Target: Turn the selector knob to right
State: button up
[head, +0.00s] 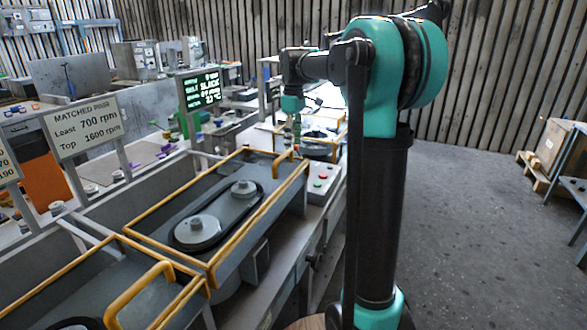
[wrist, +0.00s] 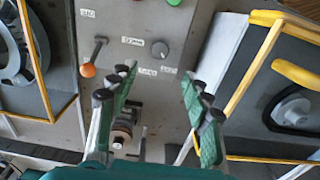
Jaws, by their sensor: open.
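A round dark grey knob (wrist: 160,50) sits on the grey control panel (wrist: 122,62) in the wrist view, with small labels around it; I take it for the selector knob. Its pointer direction is too small to tell. My gripper (wrist: 160,88) is open, its green fingers spread at the left and right below the knob in the picture. Nothing is between the fingertips, and they look apart from the knob. In the head view my gripper (head: 296,127) hangs over the bench at the back; the knob cannot be made out there.
A lever with an orange ball (wrist: 88,71) stands left of the knob. A brownish cylindrical fitting (wrist: 122,132) lies below it, near the left finger. Yellow-railed guards (wrist: 258,62) flank the panel.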

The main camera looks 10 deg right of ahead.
notch_tip(320, 180, down, 10)
jog(key=shift+f, duration=0.15)
jog(key=shift+c, duration=0.5)
grip_shut()
jog(key=m, duration=1.1)
jog(key=shift+m, duration=0.3)
dwell(0.5)
